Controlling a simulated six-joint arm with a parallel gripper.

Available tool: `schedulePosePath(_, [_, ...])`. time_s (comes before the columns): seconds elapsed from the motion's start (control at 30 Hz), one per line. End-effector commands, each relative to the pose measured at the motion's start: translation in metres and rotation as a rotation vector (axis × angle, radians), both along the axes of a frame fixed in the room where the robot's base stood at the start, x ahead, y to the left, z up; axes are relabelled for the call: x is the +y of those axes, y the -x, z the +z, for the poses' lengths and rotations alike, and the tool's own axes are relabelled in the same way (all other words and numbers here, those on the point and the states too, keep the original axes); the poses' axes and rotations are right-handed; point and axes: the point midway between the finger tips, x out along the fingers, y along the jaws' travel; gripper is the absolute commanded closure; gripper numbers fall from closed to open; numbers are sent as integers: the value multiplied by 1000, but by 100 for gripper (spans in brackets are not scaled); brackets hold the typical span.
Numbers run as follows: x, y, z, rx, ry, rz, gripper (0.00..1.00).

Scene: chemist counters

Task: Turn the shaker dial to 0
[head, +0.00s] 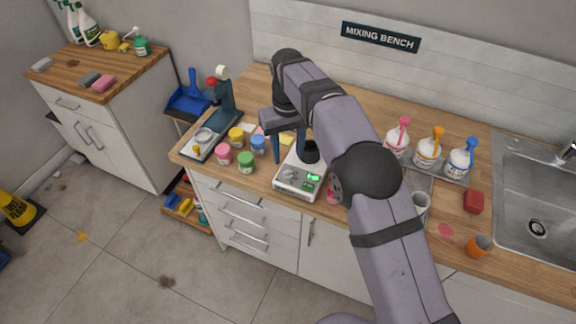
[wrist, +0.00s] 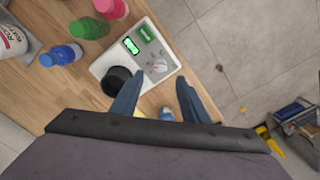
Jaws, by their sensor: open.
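The shaker (head: 288,188) is a white box on the wooden counter with a green lit display and a round black cup or platform on top. Its grey dial (head: 291,174) is on the top face, left of the display. In the wrist view the shaker (wrist: 104,63) shows at upper centre, with the dial (wrist: 158,67) ahead of the finger gap. The dial's setting is too small to read. My gripper (head: 289,158) is open and empty, with blue fingers pointing down above the shaker. In the wrist view my gripper (wrist: 157,84) has its fingers either side, apart from the dial.
White bottles with coloured pumps (head: 428,150) and a sink (head: 545,195) are to the right. The counter's front edge is close to the shaker.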

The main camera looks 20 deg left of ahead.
Motion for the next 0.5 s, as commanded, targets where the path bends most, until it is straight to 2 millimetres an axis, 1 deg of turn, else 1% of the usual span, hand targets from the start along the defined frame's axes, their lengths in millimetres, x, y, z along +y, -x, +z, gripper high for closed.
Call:
schedulePosePath(0.17, [-1, 1, -14, 4, 2, 1, 59])
schedulePosePath(0.5, [-1, 1, -56, 4, 2, 1, 59])
